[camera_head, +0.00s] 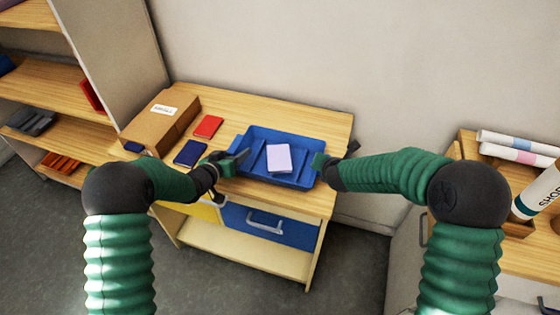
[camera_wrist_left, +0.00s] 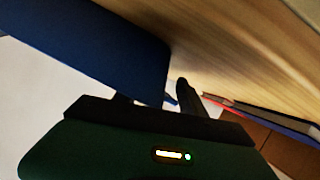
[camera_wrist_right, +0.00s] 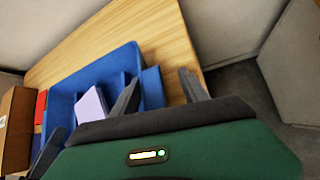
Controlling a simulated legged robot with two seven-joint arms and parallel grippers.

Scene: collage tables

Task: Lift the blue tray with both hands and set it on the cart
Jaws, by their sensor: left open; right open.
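The blue tray (camera_head: 286,136) lies on the wooden table, with a lilac book (camera_head: 279,158) in it. It also shows in the right wrist view (camera_wrist_right: 66,105). My left gripper (camera_head: 240,161) is open at the tray's left end. My right gripper (camera_head: 334,160) is open at its right end. In the right wrist view, the tray's end flange (camera_wrist_right: 152,88) lies between the two spread fingers. In the left wrist view, a large blue surface (camera_wrist_left: 100,45) fills the upper left beside the fingers; contact is unclear. I cannot make out a cart for certain.
A cardboard box (camera_head: 160,124), a red book (camera_head: 208,126) and navy books (camera_head: 190,152) share the wooden tabletop (camera_head: 315,117) left of the tray. A shelf unit (camera_head: 115,60) stands at the left. At the right, another wood-topped unit (camera_head: 530,250) holds rolls (camera_head: 518,147).

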